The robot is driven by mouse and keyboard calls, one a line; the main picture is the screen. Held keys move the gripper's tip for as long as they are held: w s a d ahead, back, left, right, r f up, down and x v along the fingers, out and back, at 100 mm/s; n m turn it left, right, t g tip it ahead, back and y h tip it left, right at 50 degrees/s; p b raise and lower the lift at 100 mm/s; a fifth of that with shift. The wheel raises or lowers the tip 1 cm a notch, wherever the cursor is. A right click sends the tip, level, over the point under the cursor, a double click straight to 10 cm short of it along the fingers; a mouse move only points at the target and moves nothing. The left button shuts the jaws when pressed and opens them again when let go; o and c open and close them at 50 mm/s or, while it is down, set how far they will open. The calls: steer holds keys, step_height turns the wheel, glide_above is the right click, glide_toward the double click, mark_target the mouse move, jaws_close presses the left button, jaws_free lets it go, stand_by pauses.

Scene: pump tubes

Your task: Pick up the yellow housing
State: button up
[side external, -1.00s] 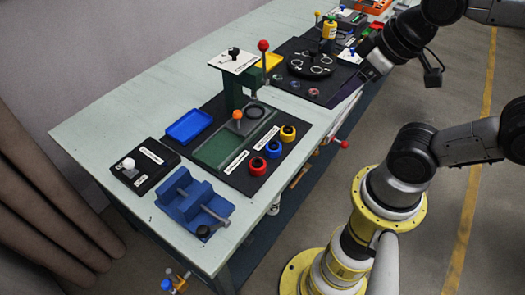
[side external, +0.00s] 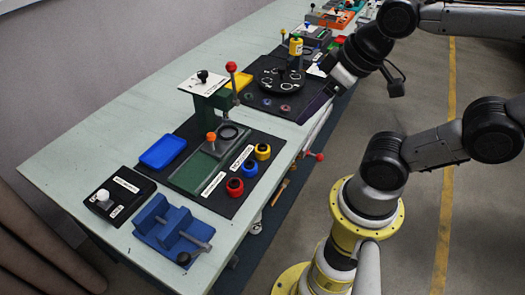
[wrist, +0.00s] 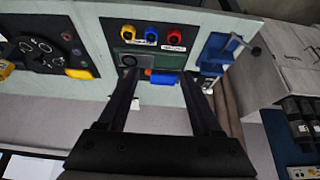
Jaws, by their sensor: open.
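The yellow housing (side external: 262,152) is a short round ring-shaped part with a dark centre. It sits on a dark mat (side external: 208,206) at the table's right edge, beside a blue housing (side external: 249,169) and a red housing (side external: 235,187). In the wrist view the yellow housing (wrist: 128,32) is near the top, beyond the left finger. My gripper (side external: 313,104) is above the table's right edge, beyond the housing and apart from it. Its two long dark fingers (wrist: 160,76) are spread, with nothing held between them.
A green press (side external: 212,105) with a white top plate and red-knobbed lever stands behind the housings. A blue tray (side external: 163,151), blue vise (side external: 172,229) and black box (side external: 117,195) lie nearer. A black dial (side external: 279,81) with a yellow cylinder (side external: 296,47) is farther along.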

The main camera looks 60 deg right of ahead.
steer(key=o, duration=0.4)
steer(key=shift+o, duration=0.2)
